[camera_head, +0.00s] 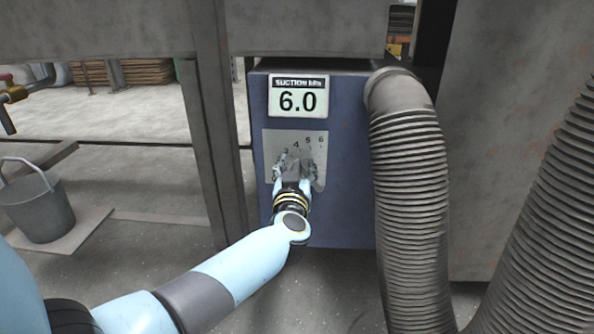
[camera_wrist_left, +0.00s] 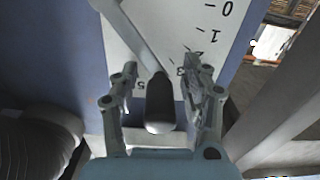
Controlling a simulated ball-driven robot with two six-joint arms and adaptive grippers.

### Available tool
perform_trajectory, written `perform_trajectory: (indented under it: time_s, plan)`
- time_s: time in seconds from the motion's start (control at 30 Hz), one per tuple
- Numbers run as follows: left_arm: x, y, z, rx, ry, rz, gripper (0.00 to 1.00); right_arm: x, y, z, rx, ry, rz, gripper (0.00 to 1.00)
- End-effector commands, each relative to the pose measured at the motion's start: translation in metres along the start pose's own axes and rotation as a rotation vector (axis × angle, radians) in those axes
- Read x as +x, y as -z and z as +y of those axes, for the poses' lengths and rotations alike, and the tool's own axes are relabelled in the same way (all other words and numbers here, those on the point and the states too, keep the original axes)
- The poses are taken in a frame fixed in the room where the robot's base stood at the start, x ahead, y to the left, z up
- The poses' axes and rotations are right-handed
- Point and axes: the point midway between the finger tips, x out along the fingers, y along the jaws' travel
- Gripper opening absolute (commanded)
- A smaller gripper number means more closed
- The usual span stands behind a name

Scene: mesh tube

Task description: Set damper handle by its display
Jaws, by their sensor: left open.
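The display (camera_head: 298,97) on the blue box (camera_head: 345,190) reads "SUCTION" and 6.0. Below it is a pale scale plate (camera_head: 275,140); the numbers 4, 5 and 6 show above my left gripper (camera_head: 295,160), which covers much of the plate. In the left wrist view, the damper handle (camera_wrist_left: 160,105) has a dark rounded grip on a metal lever. It stands between the two open fingers of my left gripper (camera_wrist_left: 160,75), with a visible gap on each side. In the head view I cannot make out the handle behind the gripper. My right gripper is not in view.
A thick ribbed hose (camera_head: 410,190) runs down the right side of the box, and another ribbed hose (camera_head: 545,220) stands further right. A grey post (camera_head: 212,120) stands just left of the box.

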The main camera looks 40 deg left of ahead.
Motion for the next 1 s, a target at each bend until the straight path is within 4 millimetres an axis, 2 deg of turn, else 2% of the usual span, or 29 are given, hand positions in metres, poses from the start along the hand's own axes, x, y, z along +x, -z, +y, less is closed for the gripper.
perform_trajectory:
  time_s: [0.2,0.23,0.57,1.0]
  plan:
    - [0.0004,0.0005,0.0002,0.000,0.000,0.000,0.47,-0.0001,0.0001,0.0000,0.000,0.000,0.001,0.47]
    - [0.0004,0.0004,0.0002,0.000,0.000,0.000,0.44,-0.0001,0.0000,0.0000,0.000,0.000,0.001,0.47]
    - [0.0001,0.0002,0.0002,0.000,0.000,0.000,0.01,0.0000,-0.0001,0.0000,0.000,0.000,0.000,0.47]
    - [-0.0001,-0.0007,-0.0023,-0.023,0.001,-0.002,0.00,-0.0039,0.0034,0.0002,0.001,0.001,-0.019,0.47]
